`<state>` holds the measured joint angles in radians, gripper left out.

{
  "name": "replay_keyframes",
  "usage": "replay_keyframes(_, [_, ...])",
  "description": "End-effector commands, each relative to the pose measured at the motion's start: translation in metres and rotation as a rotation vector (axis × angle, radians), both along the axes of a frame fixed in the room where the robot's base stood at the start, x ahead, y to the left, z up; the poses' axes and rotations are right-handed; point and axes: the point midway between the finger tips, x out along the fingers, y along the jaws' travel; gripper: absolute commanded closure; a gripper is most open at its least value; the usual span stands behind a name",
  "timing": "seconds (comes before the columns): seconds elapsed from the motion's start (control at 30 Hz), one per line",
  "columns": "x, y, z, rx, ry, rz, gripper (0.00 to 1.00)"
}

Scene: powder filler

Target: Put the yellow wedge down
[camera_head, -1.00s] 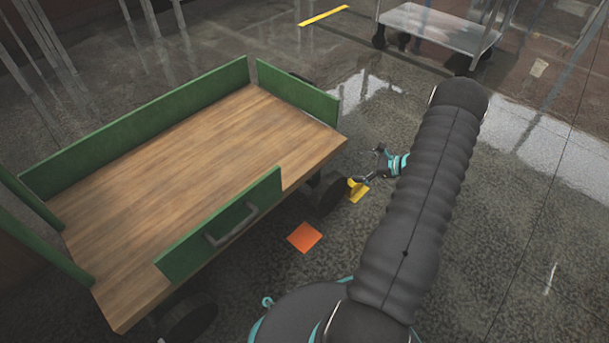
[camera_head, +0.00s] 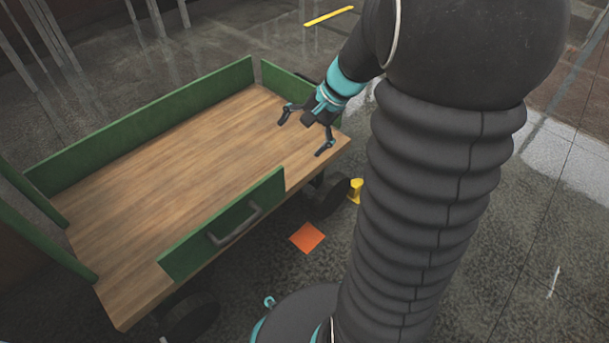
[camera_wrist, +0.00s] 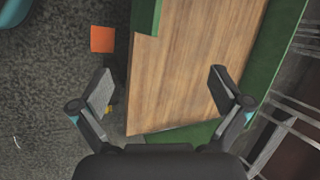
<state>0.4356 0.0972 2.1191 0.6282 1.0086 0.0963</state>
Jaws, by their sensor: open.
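The yellow wedge (camera_head: 356,189) rests on the floor beside the cart's wheel (camera_head: 329,194), partly hidden by my arm in the head view. In the wrist view only a small bit of yellow (camera_wrist: 109,110) shows behind a finger. My gripper (camera_head: 305,134) is open and empty, with its fingers spread wide. It hangs above the right end of the cart's wooden deck, up and to the left of the wedge. In the wrist view both fingers (camera_wrist: 160,84) stand apart with only the deck between them.
The wooden cart (camera_head: 170,165) has green side boards, one with a grey handle (camera_head: 235,224). An orange square (camera_head: 307,238) lies on the floor in front of it. A yellow strip (camera_head: 329,16) lies on the floor at the back.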

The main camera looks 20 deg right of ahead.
Motion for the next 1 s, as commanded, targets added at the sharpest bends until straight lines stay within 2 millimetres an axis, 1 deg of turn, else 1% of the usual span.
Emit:
replay_keyframes(0.03, [-0.011,0.012,0.012,-0.045,-0.026,0.053,0.00])
replay_keyframes(0.1, [-0.027,0.024,0.024,-0.107,-0.055,0.122,0.00])
replay_keyframes(0.3, [-0.075,0.052,0.053,-0.287,-0.148,0.313,0.00])
replay_keyframes(0.43, [-0.106,0.064,0.067,-0.401,-0.214,0.429,0.00])
replay_keyframes(0.6, [-0.144,0.073,0.080,-0.552,-0.311,0.568,0.00])
replay_keyframes(0.7, [-0.163,0.075,0.084,-0.627,-0.362,0.635,0.00])
replay_keyframes(0.8, [-0.176,0.075,0.087,-0.687,-0.403,0.682,0.00])
replay_keyframes(1.0, [-0.187,0.075,0.088,-0.740,-0.438,0.725,0.00])
